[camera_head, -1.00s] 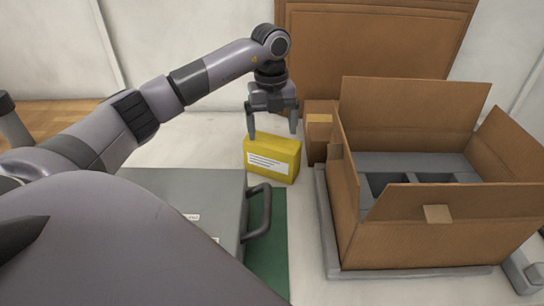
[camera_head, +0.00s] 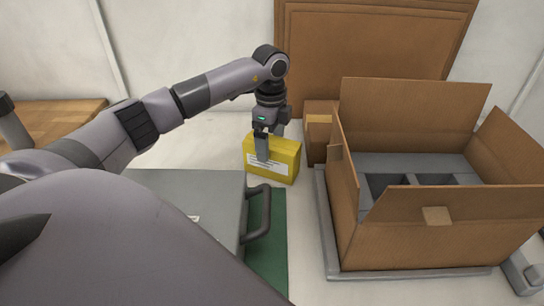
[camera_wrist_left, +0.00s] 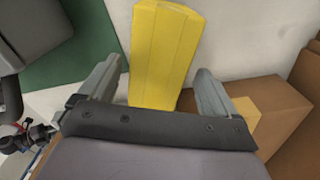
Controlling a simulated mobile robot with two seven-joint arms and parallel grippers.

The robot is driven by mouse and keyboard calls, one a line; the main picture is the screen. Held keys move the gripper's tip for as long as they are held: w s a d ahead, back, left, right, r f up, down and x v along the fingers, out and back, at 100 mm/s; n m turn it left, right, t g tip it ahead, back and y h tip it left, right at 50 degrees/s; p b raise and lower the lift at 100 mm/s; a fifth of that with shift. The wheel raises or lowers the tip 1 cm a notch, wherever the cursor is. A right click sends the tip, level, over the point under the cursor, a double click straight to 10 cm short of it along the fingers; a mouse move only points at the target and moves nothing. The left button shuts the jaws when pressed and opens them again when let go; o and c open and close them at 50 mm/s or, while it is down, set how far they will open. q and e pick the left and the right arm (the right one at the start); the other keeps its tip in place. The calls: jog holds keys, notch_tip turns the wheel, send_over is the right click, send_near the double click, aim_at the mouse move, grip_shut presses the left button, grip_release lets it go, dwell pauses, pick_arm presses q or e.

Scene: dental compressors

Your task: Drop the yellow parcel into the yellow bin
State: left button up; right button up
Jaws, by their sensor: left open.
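The yellow parcel (camera_head: 285,155) with a white label stands on the pale surface, left of the large open cardboard box. My left gripper (camera_head: 264,160) is over it, pointing down, and one finger overlaps the parcel's label side. In the left wrist view the parcel (camera_wrist_left: 166,50) lies between the two spread fingers of the open left gripper (camera_wrist_left: 162,76). A gap shows on the right; I cannot tell if the left finger touches it. No yellow bin is in view. My right gripper is not in view.
The open cardboard box (camera_head: 440,240) with grey dividers stands on a grey base at right. A small brown box (camera_head: 317,140) stands close behind the parcel's right end. A grey case (camera_head: 185,190) with a handle lies on a green mat (camera_head: 270,265) in front.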

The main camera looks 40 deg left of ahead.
aim_at(272, 156)
pick_arm(q)
jog(key=f, duration=0.5)
jog(key=shift+d, duration=0.25)
jog(key=shift+r, duration=0.15)
jog(key=c, duration=1.4)
notch_tip(272, 156, up, 20)
jog(key=p, duration=0.1)
jog(key=shift+s, duration=0.15)
